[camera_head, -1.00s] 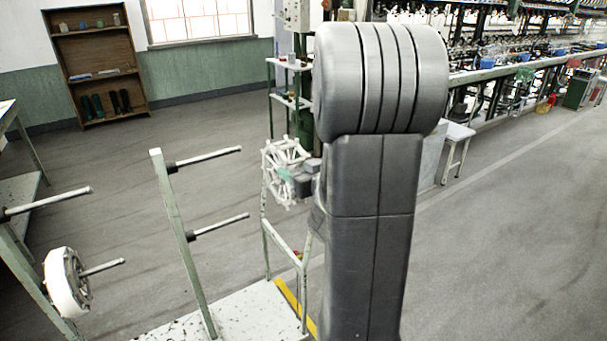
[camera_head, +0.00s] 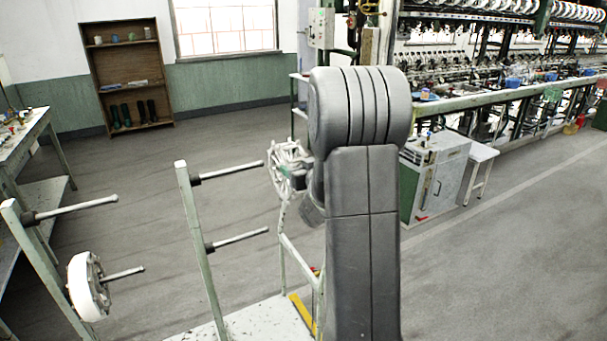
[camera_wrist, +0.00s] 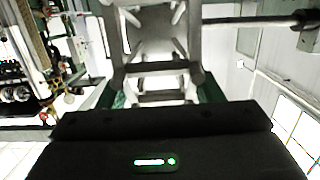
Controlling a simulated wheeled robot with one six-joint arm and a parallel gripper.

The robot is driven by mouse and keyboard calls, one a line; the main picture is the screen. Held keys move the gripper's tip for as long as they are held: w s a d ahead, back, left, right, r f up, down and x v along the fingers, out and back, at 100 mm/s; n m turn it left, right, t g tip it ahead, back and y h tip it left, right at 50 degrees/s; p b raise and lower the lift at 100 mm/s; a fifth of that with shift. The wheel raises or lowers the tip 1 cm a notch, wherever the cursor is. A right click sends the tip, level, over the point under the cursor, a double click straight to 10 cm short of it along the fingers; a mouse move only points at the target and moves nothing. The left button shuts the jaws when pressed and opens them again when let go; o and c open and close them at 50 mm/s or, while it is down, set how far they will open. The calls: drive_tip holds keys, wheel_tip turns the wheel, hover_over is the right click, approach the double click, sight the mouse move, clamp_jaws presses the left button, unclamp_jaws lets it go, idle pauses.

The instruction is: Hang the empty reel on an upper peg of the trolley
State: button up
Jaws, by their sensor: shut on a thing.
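The empty reel (camera_head: 286,158) is a pale, open-spoked frame. My gripper (camera_head: 300,178) is shut on it, left of my arm. The reel also shows at the top of the wrist view (camera_wrist: 152,40), with the dark gripper body below it. The trolley (camera_head: 205,265) is a pale green frame. Its bare upper right peg (camera_head: 230,170) points toward the reel, its tip just left of the reel's rim; the depth gap is unclear. A rod, apparently this peg, shows in the wrist view (camera_wrist: 255,21). The upper left peg (camera_head: 75,208) is also bare.
The lower left peg carries a white reel (camera_head: 85,288); the lower right peg (camera_head: 240,238) is bare. A table (camera_head: 40,125) stands at the left, a brown shelf (camera_head: 125,70) at the back wall. A white-green cabinet (camera_head: 440,170) stands right of my arm. The right floor is clear.

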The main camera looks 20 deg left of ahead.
drive_tip(key=shift+r+x, duration=0.25)
drive_tip(key=shift+x, duration=1.15)
drive_tip(key=shift+r+x, duration=0.2)
drive_tip(key=shift+x, duration=1.2)
drive_tip(key=shift+r+x, duration=0.25)
drive_tip(key=shift+x, duration=1.2)
drive_tip(key=shift+r, duration=0.1)
drive_tip(key=shift+s+a, duration=0.1)
drive_tip(key=shift+s+a+b, duration=1.8)
drive_tip(key=shift+s+b, duration=0.25)
drive_tip(key=shift+b, duration=0.15)
